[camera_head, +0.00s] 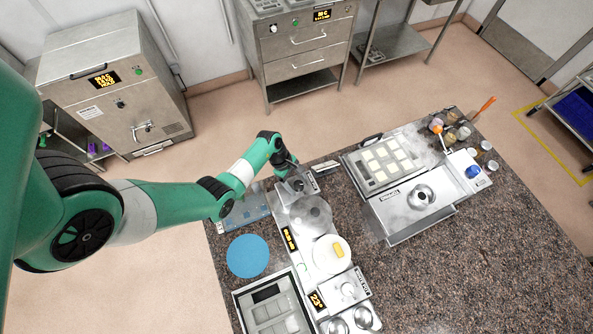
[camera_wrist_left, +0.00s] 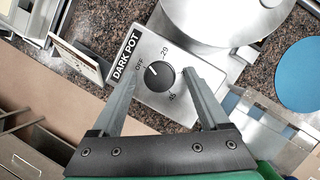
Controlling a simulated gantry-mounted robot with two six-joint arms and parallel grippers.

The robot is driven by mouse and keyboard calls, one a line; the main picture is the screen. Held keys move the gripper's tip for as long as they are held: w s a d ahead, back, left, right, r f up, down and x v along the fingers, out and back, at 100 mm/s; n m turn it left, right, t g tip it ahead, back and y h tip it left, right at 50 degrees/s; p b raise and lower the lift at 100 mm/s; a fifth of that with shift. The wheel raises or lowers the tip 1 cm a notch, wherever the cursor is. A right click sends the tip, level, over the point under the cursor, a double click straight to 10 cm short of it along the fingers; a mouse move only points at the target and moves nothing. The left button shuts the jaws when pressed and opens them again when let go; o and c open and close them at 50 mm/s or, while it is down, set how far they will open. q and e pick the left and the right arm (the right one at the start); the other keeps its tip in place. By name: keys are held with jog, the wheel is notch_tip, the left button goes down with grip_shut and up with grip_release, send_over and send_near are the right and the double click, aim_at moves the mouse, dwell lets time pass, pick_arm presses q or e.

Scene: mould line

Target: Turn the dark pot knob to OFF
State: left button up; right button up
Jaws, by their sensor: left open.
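The dark pot knob (camera_wrist_left: 160,77) is a round black dial on a silver panel (camera_wrist_left: 146,100) labelled DARK POT, with OFF, 29 and 45 printed around it. Its white pointer line tilts up and left, on the side of OFF; I cannot tell whether it lines up exactly. My left gripper (camera_wrist_left: 160,72) is open, its two fingers on either side of the knob with gaps showing. In the head view my left gripper (camera_head: 297,182) is over the panel at the far end of the round pot (camera_head: 311,212), and hides the knob. My right gripper is not in view.
A blue round mat (camera_head: 247,256) lies left of the pots. A pale pot (camera_head: 332,255) with a yellow item stands nearer. A mould tray (camera_head: 380,162) and a silver machine (camera_head: 405,208) stand to the right. The speckled counter is clear at front right.

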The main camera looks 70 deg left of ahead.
pick_arm(q)
grip_shut()
jog(key=n+p, duration=0.2)
jog(key=n+y+p, duration=0.1)
jog(key=shift+s+d+r+n+t+p, duration=0.1)
jog(key=shift+d+r+n+t+p, duration=0.1)
jog(key=shift+r+n+t+p, duration=0.15)
jog(key=shift+f+n+y, duration=0.3)
jog(key=shift+n, duration=0.25)
jog(key=shift+a, duration=0.1)
grip_release()
